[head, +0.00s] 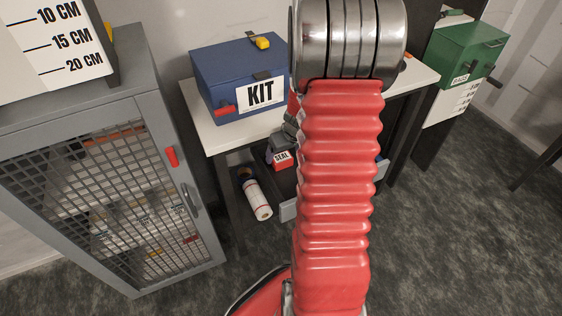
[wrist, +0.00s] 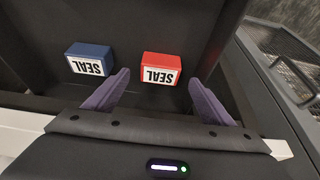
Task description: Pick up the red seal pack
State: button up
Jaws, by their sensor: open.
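The red seal pack (wrist: 161,67) has a white SEAL label and lies on a dark surface in the wrist view. In the head view the red seal pack (head: 282,160) shows beneath the white tabletop, partly hidden by my arm. My gripper (wrist: 159,81) is open, with its two purple fingers spread. The pack lies between and just beyond the fingertips in the wrist view, with clear gaps to either side. I cannot tell the height of the fingers above it. A blue seal pack (wrist: 90,58) lies left of the red one, close to the left finger.
Dark walls enclose the packs. A blue KIT box (head: 240,78) stands on the white tabletop (head: 228,133). A white roll (head: 256,198) lies below. A grey mesh cabinet (head: 168,215) stands at left, a green box (head: 464,50) at right.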

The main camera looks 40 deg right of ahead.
aim_at(282, 157)
jog(key=shift+x, duration=2.6)
jog(key=shift+w+r, duration=0.1)
jog(key=shift+c, duration=0.4)
jog(key=c, duration=1.1)
jog(key=shift+r, duration=0.15)
notch_tip(282, 157, up, 18)
